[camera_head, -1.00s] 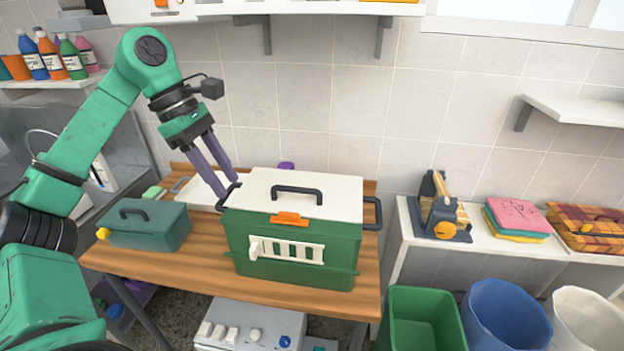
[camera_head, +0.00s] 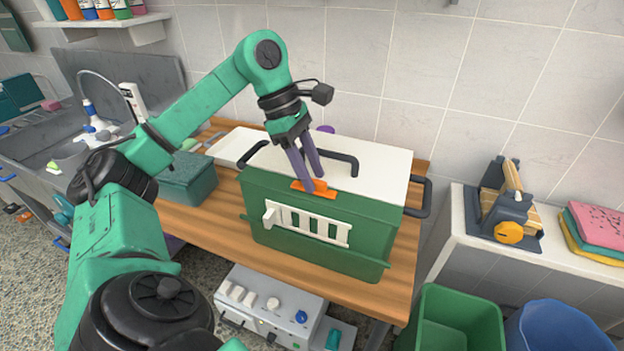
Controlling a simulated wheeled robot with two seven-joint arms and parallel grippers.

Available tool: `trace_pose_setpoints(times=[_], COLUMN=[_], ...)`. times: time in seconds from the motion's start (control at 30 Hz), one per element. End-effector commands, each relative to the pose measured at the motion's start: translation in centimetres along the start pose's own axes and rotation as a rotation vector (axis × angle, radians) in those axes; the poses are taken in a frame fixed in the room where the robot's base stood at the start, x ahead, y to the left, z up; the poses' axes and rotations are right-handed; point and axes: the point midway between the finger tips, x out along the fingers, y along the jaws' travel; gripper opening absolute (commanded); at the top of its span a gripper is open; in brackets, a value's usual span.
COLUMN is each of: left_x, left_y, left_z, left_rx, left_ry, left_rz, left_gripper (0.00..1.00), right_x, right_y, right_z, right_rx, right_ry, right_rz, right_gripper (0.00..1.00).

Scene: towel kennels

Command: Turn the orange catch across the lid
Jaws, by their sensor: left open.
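The orange catch (camera_head: 318,189) sits at the front edge of the white lid (camera_head: 378,165) on the green box (camera_head: 358,214). My left gripper (camera_head: 314,184) points down with its purple fingertips at the catch. Its fingers are a little apart, and I cannot tell whether they touch the catch. The fingers hide part of the catch and of the lid behind. The lid's black handle (camera_head: 345,157) is just to the right of the fingers. My right gripper is not in view.
The box stands on a wooden table (camera_head: 200,222) with a teal case (camera_head: 188,180) to its left. A black side handle (camera_head: 424,197) sticks out at the box's right. A green bin (camera_head: 460,312) stands on the floor at the right.

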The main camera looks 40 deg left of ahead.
Motion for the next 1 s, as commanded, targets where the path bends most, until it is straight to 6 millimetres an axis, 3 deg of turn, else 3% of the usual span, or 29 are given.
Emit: trace_pose_setpoints(times=[0.27, 0.4, 1.0], left_x=[0.4, 0.4, 0.5], left_y=[0.0, 0.0, -0.1], left_z=[0.1, 0.0, -0.1], left_rx=[0.0, 0.0, -0.105], left_ry=[-0.001, -0.001, 0.0], left_rz=[0.001, 0.001, 0.046], left_gripper=[0.45, 0.0, 0.0], right_x=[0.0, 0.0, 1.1], right_y=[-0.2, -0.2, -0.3], right_z=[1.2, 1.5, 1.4], right_rx=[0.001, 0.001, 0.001], right_ry=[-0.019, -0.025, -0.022], right_rz=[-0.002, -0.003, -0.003], right_gripper=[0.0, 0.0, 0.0])
